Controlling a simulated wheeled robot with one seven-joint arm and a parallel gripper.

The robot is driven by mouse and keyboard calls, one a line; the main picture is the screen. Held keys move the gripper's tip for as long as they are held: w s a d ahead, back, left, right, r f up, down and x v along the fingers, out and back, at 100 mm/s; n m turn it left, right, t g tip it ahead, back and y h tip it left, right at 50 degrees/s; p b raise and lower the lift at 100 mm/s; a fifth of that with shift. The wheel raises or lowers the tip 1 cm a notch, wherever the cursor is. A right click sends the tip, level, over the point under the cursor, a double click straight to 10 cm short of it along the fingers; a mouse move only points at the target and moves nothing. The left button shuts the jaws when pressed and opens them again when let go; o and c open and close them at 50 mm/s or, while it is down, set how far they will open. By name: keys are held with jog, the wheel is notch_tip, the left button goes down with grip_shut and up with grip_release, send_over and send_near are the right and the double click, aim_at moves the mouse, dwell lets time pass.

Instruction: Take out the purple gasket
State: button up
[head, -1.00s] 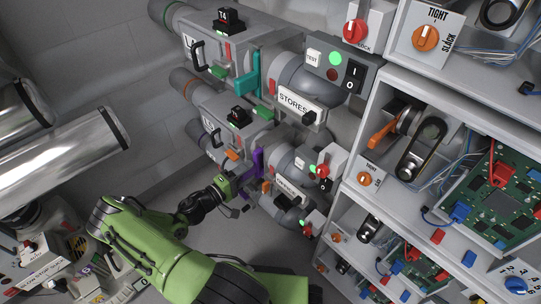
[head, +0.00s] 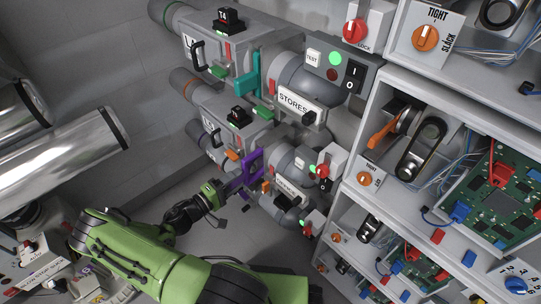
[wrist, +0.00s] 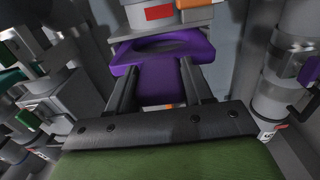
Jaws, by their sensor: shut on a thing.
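The purple gasket (head: 246,172) is at the joint of the lower tube blower (head: 290,165) in the head view. It sticks out toward my gripper (head: 236,186), and a dark opening shows in its face. In the wrist view the gasket (wrist: 163,80) is a flat purple plate with an oval opening near its far edge. My gripper (wrist: 153,88) is shut on its near part, one finger along each side. The far edge lies close to a grey housing with a red patch (wrist: 160,13). I cannot tell whether it still touches the joint.
A teal gasket (head: 248,75) sits in the upper blower, marked STORES. Shelves (head: 400,80) with circuit boards and knobs stand at right. Large silver pipes (head: 65,155) are at left. In the wrist view, grey tubes (wrist: 285,75) flank my gripper on both sides.

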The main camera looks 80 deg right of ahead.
jog(key=shift+v, duration=2.15)
